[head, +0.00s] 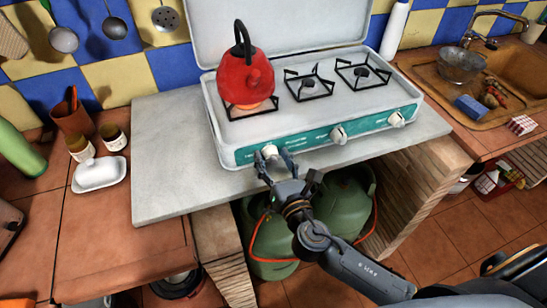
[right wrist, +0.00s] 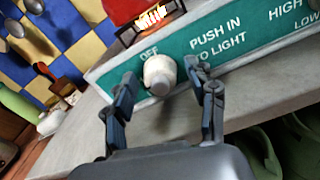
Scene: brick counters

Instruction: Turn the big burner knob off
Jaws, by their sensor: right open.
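The white knob (head: 269,151) is at the left end of the stove's green front panel (head: 310,139), below the red kettle (head: 245,78). In the right wrist view the knob (right wrist: 159,74) sits beside the printed word OFF. The burner (head: 250,104) under the kettle glows orange, and a bright flame (right wrist: 152,17) shows in the right wrist view. My right gripper (head: 272,160) is open in front of this knob. Its two fingers stand on either side of the knob; whether they touch it I cannot tell. My left gripper is not in view.
Two more knobs, a middle one (head: 338,134) and a right one (head: 397,119), sit along the panel. A white butter dish (head: 99,174) and jars stand at left. Green gas bottles (head: 271,237) are under the counter. The grey counter (head: 170,165) left of the stove is clear.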

